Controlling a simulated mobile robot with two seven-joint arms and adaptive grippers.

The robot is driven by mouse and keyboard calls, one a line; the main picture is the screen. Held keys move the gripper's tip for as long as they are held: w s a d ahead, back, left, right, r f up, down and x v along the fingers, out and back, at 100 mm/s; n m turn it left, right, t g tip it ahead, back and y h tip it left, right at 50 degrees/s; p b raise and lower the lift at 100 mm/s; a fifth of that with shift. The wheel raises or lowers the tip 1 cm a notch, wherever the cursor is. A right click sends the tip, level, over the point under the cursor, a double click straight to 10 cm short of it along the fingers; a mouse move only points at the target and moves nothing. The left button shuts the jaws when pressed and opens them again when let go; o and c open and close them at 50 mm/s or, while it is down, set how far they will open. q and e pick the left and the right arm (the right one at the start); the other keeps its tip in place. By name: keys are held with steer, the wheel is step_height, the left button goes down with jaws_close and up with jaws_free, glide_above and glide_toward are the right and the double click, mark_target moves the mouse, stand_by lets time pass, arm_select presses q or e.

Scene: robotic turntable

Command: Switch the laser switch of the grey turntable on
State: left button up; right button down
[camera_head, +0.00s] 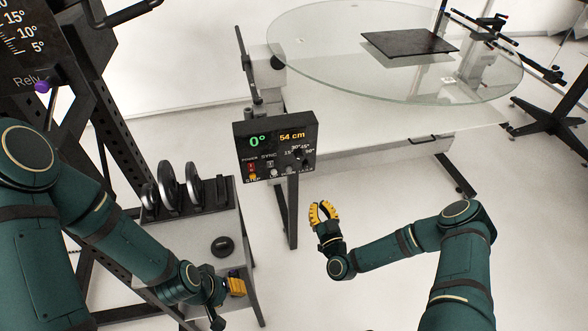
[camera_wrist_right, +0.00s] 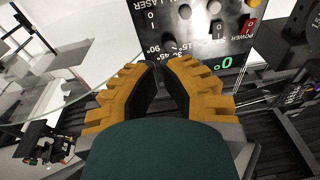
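The turntable's black control panel (camera_head: 276,147) shows 0° and 54 cm in the head view, with small switches and knobs along its lower part. It also shows upside down in the right wrist view (camera_wrist_right: 200,45). There the laser label (camera_wrist_right: 148,5) is at the top edge; the laser switch itself I cannot make out clearly. My right gripper (camera_head: 322,212) is below and right of the panel, apart from it. In the right wrist view its yellow fingers (camera_wrist_right: 161,64) converge at the tips, with nothing between them. My left gripper (camera_head: 237,283) is low beside the grey cart; its opening is unclear.
The round glass turntable (camera_head: 390,85) with a black square plate (camera_head: 410,43) stands behind the panel. A grey cart (camera_head: 190,228) with upright discs and a black puck (camera_head: 222,246) is left of the panel. The floor around my right gripper is clear.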

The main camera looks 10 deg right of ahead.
mark_target(307, 159)
steer(key=shift+w+d+t+h, duration=0.1)
steer(key=shift+d+t+h, duration=0.3)
steer(key=shift+d+h, duration=0.1)
steer(key=b+x, duration=0.2)
steer(key=x, duration=1.2)
steer(key=shift+a, duration=0.1)
steer(key=shift+r, duration=0.1)
